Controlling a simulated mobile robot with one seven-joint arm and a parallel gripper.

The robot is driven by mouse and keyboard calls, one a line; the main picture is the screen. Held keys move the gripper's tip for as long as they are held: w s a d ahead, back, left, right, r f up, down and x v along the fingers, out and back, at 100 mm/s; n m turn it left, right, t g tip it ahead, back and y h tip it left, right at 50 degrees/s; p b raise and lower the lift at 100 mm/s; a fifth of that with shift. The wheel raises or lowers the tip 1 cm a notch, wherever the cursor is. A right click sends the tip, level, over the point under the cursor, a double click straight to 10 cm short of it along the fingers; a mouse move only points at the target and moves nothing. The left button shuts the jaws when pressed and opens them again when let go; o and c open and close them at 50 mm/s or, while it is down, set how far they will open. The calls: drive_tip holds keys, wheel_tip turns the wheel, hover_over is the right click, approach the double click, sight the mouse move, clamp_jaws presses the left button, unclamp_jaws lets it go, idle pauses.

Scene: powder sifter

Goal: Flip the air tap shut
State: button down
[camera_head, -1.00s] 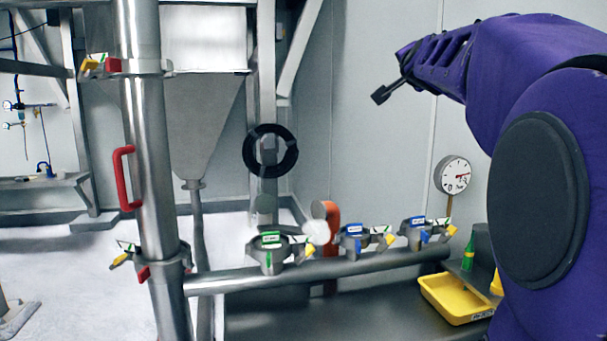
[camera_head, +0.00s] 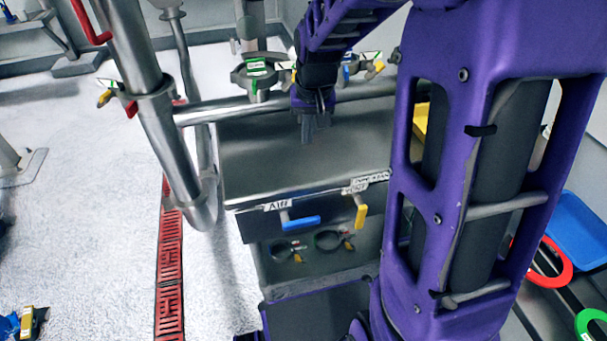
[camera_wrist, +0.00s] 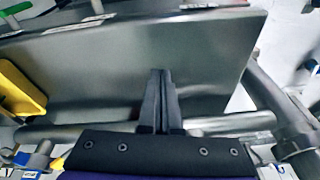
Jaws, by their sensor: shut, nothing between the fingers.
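The air tap has a blue lever (camera_head: 300,222) lying roughly level, pointing right, under a white label (camera_head: 278,206) reading AIR on the bench's front face. To its right, a yellow lever (camera_head: 360,213) hangs down under another white label (camera_head: 366,182). My gripper (camera_head: 308,138) is shut and empty, pointing down over the steel bench top, behind and above the blue lever and apart from it. In the wrist view, its closed fingers (camera_wrist: 159,76) show against the bench; I cannot make out the blue lever there.
The steel bench top (camera_head: 255,155) is clear around my gripper. A horizontal pipe (camera_head: 225,110) with clamps runs behind it. Two ring clamps (camera_head: 328,241) sit below the levers. A yellow tray (camera_wrist: 22,90) shows at left in the wrist view. A red floor grating (camera_head: 169,275) runs left of the bench.

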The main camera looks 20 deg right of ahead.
sight(314, 218)
drive_tip(key=s+a+f+n+g, duration=0.1)
drive_tip(key=s+f+n+g, duration=0.1)
drive_tip(key=s+f, duration=0.2)
drive_tip(key=s, duration=0.3)
drive_tip(key=shift+a+g, duration=0.25)
drive_tip(key=shift+g, duration=0.15)
drive_tip(key=shift+f, duration=0.1)
wheel_tip(314, 218, down, 14)
drive_tip(key=shift+r+b, duration=0.1)
drive_tip(key=shift+b, duration=1)
drive_tip(key=shift+d+f+b, duration=0.25)
drive_tip(key=shift+f+b, duration=0.05)
drive_tip(key=shift+f, duration=0.15)
drive_tip(key=shift+d+f+b, duration=0.25)
drive_tip(key=shift+f+b, duration=0.25)
drive_tip(key=shift+f, duration=0.15)
drive_tip(key=shift+d+f+b, duration=0.2)
drive_tip(key=shift+f+b, duration=0.25)
drive_tip(key=shift+f, duration=0.15)
